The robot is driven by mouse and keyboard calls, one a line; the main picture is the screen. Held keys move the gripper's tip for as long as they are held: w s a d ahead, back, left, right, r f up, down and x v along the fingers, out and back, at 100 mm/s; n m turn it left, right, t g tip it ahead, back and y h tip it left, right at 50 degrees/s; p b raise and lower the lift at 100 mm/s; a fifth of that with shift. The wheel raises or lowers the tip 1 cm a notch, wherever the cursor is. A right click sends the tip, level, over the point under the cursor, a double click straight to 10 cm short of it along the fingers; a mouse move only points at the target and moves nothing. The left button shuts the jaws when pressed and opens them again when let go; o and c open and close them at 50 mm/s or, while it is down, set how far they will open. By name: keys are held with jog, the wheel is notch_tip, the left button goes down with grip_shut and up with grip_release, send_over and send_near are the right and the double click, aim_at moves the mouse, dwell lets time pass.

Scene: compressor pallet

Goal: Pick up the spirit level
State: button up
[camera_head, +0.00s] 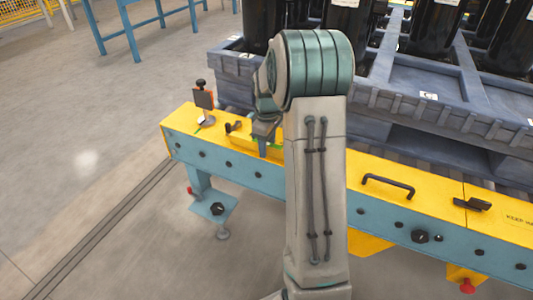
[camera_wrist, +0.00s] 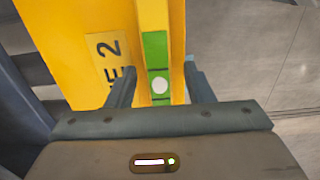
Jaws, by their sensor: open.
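The spirit level (camera_wrist: 157,50) is a yellow bar with a green panel and a pale round spot, seen in the wrist view. It lies along the yellow top of the conveyor rail. My gripper (camera_wrist: 159,70) is open, with one finger on each side of the level and a visible gap on the left. Whether the right finger touches it I cannot tell. In the head view my gripper (camera_head: 266,138) is down at the rail top, and my arm hides most of the level; only a little green and yellow shows beside the fingers.
A black handle (camera_head: 388,186) and a black latch (camera_head: 472,204) sit on the yellow rail (camera_head: 435,199) to the right. An orange-and-black upright device (camera_head: 204,98) stands at its left end. A grey pallet (camera_head: 440,115) with black compressors is behind. Open floor lies left.

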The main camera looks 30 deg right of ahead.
grip_shut()
